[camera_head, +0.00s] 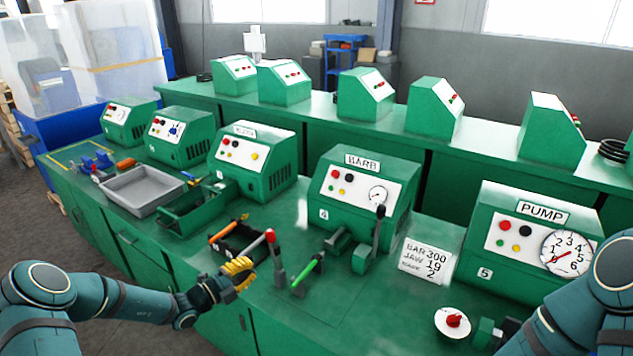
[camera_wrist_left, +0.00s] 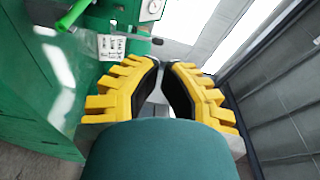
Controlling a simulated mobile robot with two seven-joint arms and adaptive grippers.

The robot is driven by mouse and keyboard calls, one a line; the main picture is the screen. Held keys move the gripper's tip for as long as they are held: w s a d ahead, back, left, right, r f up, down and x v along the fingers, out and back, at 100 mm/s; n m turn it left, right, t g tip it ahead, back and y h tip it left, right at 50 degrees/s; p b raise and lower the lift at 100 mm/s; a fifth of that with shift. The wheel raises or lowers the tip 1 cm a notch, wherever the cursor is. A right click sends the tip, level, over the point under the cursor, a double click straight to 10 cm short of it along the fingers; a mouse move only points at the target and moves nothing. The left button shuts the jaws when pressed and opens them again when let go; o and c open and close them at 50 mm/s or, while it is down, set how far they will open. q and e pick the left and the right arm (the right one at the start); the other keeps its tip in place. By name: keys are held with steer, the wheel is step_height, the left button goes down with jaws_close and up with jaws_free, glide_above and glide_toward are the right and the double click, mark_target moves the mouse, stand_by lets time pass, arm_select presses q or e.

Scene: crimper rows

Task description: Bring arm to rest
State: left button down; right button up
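My left gripper (camera_head: 240,272), with yellow fingers and black pads, is above the front edge of the green bench (camera_head: 330,318), in front of a dark open tray and left of a red-knobbed lever (camera_head: 274,258). In the left wrist view the fingertips (camera_wrist_left: 163,64) come together with nothing held between them. My right arm (camera_head: 590,300) enters at the lower right; its gripper is out of view.
Near the left gripper stand the red-knobbed lever and a green-handled lever (camera_head: 308,272). A BARB machine (camera_head: 350,209) and a PUMP machine (camera_head: 500,268) stand on the bench. A grey tray (camera_head: 144,208) lies left. The floor (camera_head: 125,338) before the bench is clear.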

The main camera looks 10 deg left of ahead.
arm_select(q)
steer(key=s+d+f+m+g+h+b, duration=0.1)
steer(key=s+d+f+m+g, duration=0.4)
steer(key=d+m, duration=0.25)
steer(key=s+d+f+m+g+b, duration=0.2)
steer(key=s+d+f+m+g, duration=0.35)
steer(key=d+m, duration=0.2)
steer(key=s+d+f+m+g+y+b, duration=0.1)
steer(key=s+m, duration=0.4)
steer(key=m, duration=0.5)
steer(key=s+d+f+m+y+b, duration=0.2)
steer(key=s+f+m, duration=0.3)
steer(key=m, duration=0.6)
steer(key=s+d+f+m+g+y+b, duration=0.1)
steer(key=s+d+f+m+y+b, duration=0.1)
steer(key=m, duration=0.9)
steer(key=s+d+f+y, duration=0.1)
steer(key=s+f+y, duration=0.1)
steer(key=s, duration=0.1)
steer(key=shift+s+d+g, duration=0.15)
steer(key=shift+d+g, duration=0.05)
steer(key=shift+g, duration=0.15)
